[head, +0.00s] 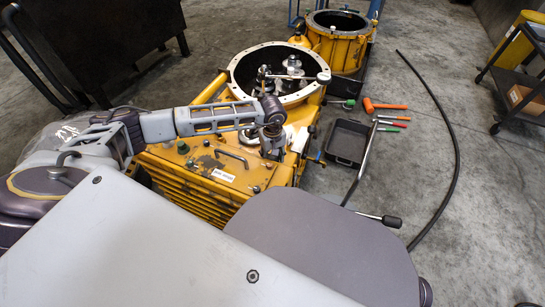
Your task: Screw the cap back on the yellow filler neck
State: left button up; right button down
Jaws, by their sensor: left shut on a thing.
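My left gripper (271,154) points down over the right part of the yellow gearbox casing (205,170). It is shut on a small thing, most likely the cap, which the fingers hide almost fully. The yellow filler neck cannot be made out clearly; whether it is right under the fingertips, and whether the cap touches it, I cannot tell. My right gripper is not in view.
The open round housing (238,77) with shafts inside stands behind my left gripper. A second yellow housing (340,48) is farther back. A black tray (346,143), an orange hammer (385,105) and several screwdrivers lie on the floor to the right. A black hose (456,150) curves beyond.

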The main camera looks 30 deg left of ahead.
pick_arm(q)
jog(key=shift+m, duration=0.3)
jog(key=shift+m+b, duration=0.6)
jog(key=shift+m, duration=1.3)
jog(key=shift+m+b, duration=0.4)
jog(key=shift+m, duration=0.9)
jog(key=o, duration=1.4)
jog(key=shift+r, duration=0.1)
jog(key=shift+r+p, duration=1.95)
jog(key=shift+r, duration=1)
